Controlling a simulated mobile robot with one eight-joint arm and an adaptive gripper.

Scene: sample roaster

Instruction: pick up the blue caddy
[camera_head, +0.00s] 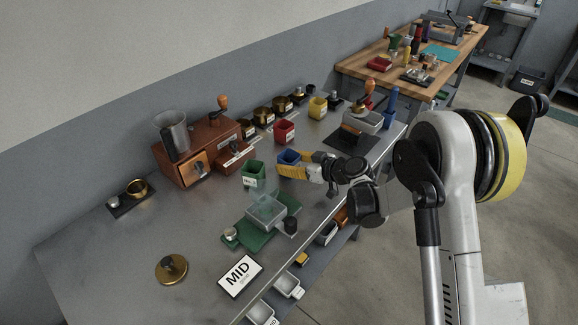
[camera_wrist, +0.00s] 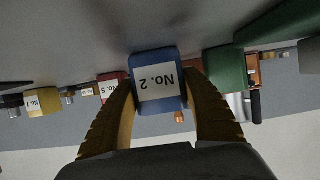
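The blue caddy (camera_wrist: 157,66) sits between the two yellow fingers of my gripper (camera_wrist: 158,88) in the wrist view. Its white label reads "No. 2" and appears upside down. The fingertips meet the caddy's left and right sides, so my gripper looks shut on it. In the head view the blue caddy (camera_head: 289,156) shows at the tips of my gripper (camera_head: 287,165), over the steel bench. A yellow finger hides its lower part. I cannot tell whether it touches the bench.
A green caddy (camera_head: 254,173) stands close to the left, and a red caddy (camera_head: 284,130) stands behind. A yellow caddy (camera_head: 317,107) is farther back. The bench's left part (camera_head: 90,250) is mostly clear.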

